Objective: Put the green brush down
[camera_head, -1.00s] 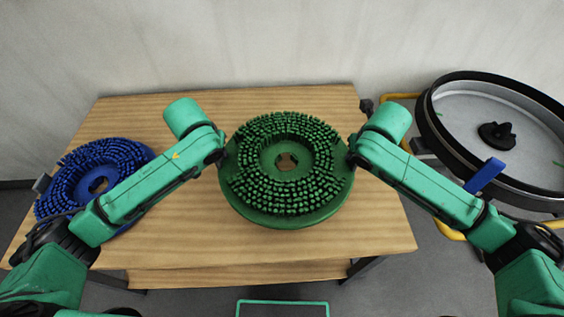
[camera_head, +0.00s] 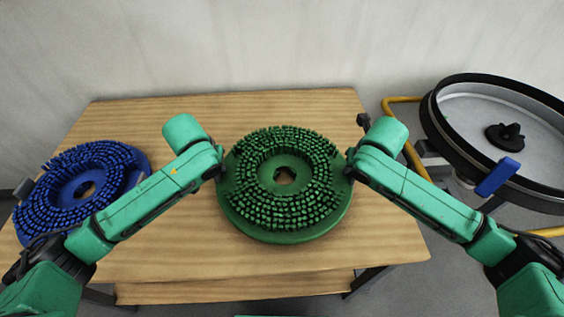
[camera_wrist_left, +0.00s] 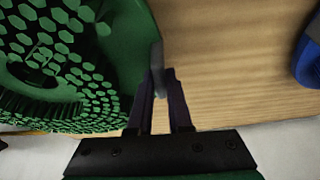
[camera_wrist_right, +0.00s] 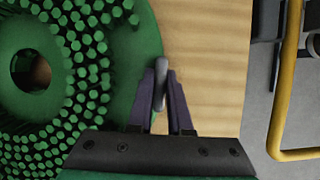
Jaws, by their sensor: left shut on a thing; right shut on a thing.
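The green brush (camera_head: 285,236) is a round disc with bristles facing up and a hole in its middle. It is over the middle of the wooden table (camera_head: 300,105); I cannot tell whether it touches the top. My left gripper (camera_head: 222,170) is shut on a small grey tab (camera_wrist_left: 157,55) at its left rim. My right gripper (camera_head: 348,170) is shut on a matching tab (camera_wrist_right: 162,68) at its right rim. The brush also shows in the left wrist view (camera_wrist_left: 75,60) and the right wrist view (camera_wrist_right: 138,45). The brush looks about level.
A blue brush (camera_head: 82,190) lies on the table's left part, close to my left arm. A round tank (camera_head: 478,160) with a black rim, a blue clip (camera_head: 497,177) and yellow tubing (camera_head: 400,100) stands right of the table. Bare wood surrounds the green brush.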

